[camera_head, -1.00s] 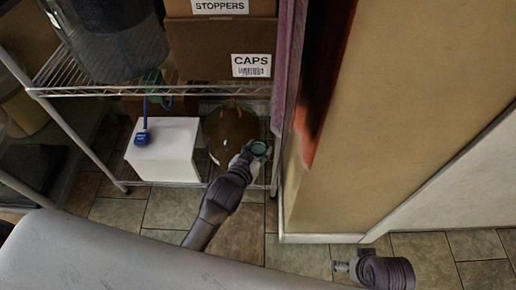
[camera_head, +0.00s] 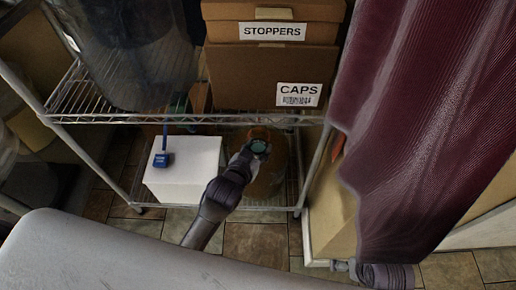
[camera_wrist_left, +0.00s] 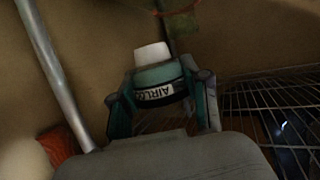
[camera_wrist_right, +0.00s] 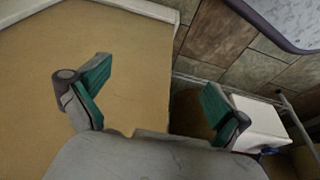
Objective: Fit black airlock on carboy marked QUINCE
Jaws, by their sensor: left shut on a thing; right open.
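My left gripper (camera_head: 257,149) is shut on a small round piece, the airlock (camera_wrist_left: 155,78), with a white top, a greenish body and a black band whose label reads partly "AIRLO". In the head view the left gripper is in front of a brown carboy (camera_head: 268,178) on the low shelf and hides part of it; no QUINCE mark is readable. I cannot tell whether they touch. My right gripper is open and empty in the right wrist view (camera_wrist_right: 156,82); in the head view it is mostly hidden at the lower right.
A white box (camera_head: 190,174) with a blue item (camera_head: 162,159) on it stands left of the carboy. A wire shelf (camera_head: 110,98) above holds boxes marked STOPPERS (camera_head: 272,31) and CAPS (camera_head: 300,95). A dark red curtain (camera_head: 430,110) hangs at the right. Tiled floor (camera_head: 255,245) shows below.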

